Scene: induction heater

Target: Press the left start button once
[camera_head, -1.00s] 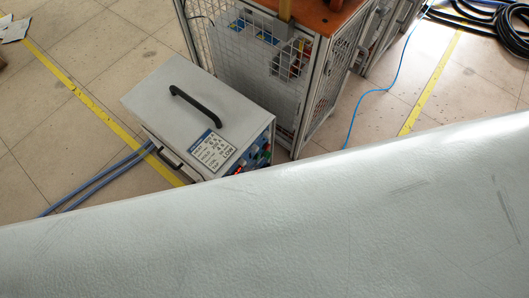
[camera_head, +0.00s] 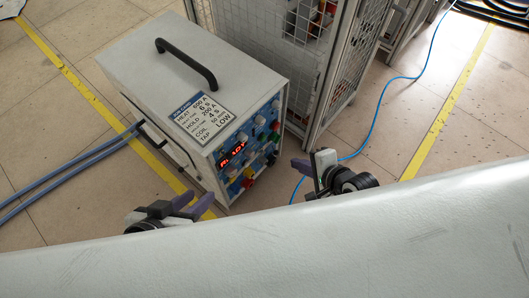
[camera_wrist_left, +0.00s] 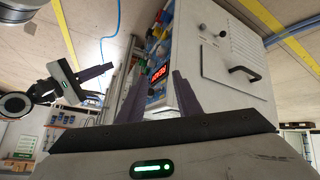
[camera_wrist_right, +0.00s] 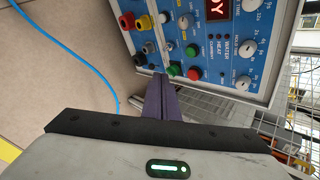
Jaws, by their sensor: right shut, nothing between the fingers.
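The induction heater is a grey box (camera_head: 190,75) with a black handle and a blue front panel (camera_head: 240,140). Its red display is lit. The right wrist view shows the panel tilted, with a green button (camera_wrist_right: 192,50), another green button (camera_wrist_right: 174,69) and a red button (camera_wrist_right: 193,73). I cannot tell which is the left start button. My right gripper (camera_head: 296,165) is shut and empty, in front of the panel's right side; its purple tips (camera_wrist_right: 160,78) appear just below the buttons, contact unclear. My left gripper (camera_head: 194,204) is open and empty, near the box's lower front corner.
A mesh-walled cabinet (camera_head: 310,60) stands behind the heater. A blue cable (camera_head: 377,110) runs over the floor on the right. Blue hoses (camera_head: 80,172) leave the heater's left side. Colored sockets (camera_wrist_right: 135,23) sit near the buttons on the panel.

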